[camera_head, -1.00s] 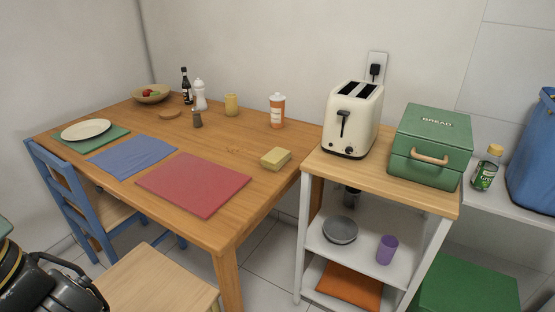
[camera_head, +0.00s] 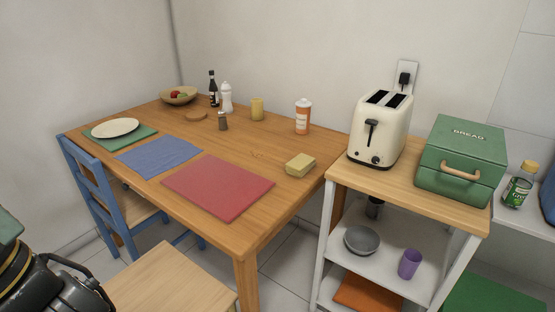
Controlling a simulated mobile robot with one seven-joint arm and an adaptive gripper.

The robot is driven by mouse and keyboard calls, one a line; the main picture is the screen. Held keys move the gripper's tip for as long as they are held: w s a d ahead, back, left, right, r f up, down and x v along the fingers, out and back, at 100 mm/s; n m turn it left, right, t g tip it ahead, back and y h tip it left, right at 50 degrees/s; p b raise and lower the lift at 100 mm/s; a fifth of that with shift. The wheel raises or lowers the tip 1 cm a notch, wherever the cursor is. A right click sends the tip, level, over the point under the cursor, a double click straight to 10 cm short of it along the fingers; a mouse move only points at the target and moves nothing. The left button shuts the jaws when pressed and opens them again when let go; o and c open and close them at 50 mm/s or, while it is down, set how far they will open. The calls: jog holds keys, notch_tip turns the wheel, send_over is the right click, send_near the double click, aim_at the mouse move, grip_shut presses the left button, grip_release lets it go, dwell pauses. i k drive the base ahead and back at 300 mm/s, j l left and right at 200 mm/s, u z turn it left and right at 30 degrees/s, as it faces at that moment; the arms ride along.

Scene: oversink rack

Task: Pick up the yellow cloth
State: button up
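A small, pale yellow folded block (camera_head: 300,165), which may be the yellow cloth or a sponge, lies on the wooden table (camera_head: 262,150). It is near the table's right end, to the right of the red placemat (camera_head: 218,187) and in front of the orange-and-white bottle (camera_head: 303,117). Nothing covers it. Dark parts of my own arm show at the lower left, far from it. No gripper fingertips can be made out.
A shelf cart (camera_head: 403,185) with a cream toaster (camera_head: 379,130) and a green bread box (camera_head: 462,160) stands right of the table. A blue chair (camera_head: 85,180) and a wooden stool (camera_head: 165,285) stand in front. The table around the yellow block is clear.

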aim_at(298, 166)
jog(key=i+z, duration=0.25)
jog(key=i, duration=1)
